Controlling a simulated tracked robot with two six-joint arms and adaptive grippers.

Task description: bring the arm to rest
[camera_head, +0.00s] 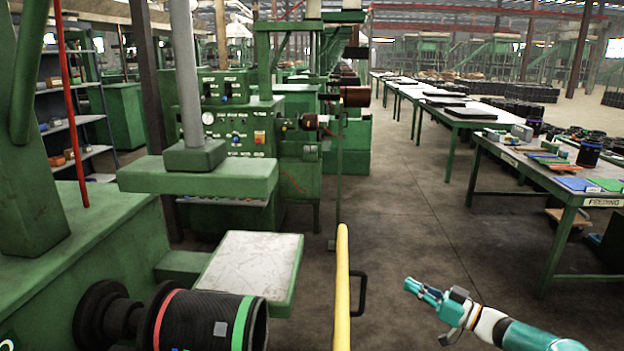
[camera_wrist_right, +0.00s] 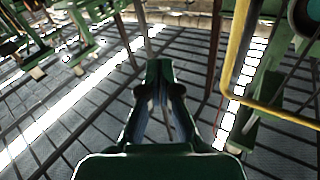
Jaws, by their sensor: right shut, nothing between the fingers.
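My right gripper (camera_head: 412,287) is at the lower right of the head view, at the end of my teal and white arm, over open floor. It is shut and empty, and it touches nothing. My left gripper is not in either view.
A yellow rail (camera_head: 342,290) with a black handle stands left of my right gripper. A green machine holds a black rubber sleeve (camera_head: 200,322) at the lower left. A feeding table (camera_head: 560,190) stands at the right. Floor between is clear.

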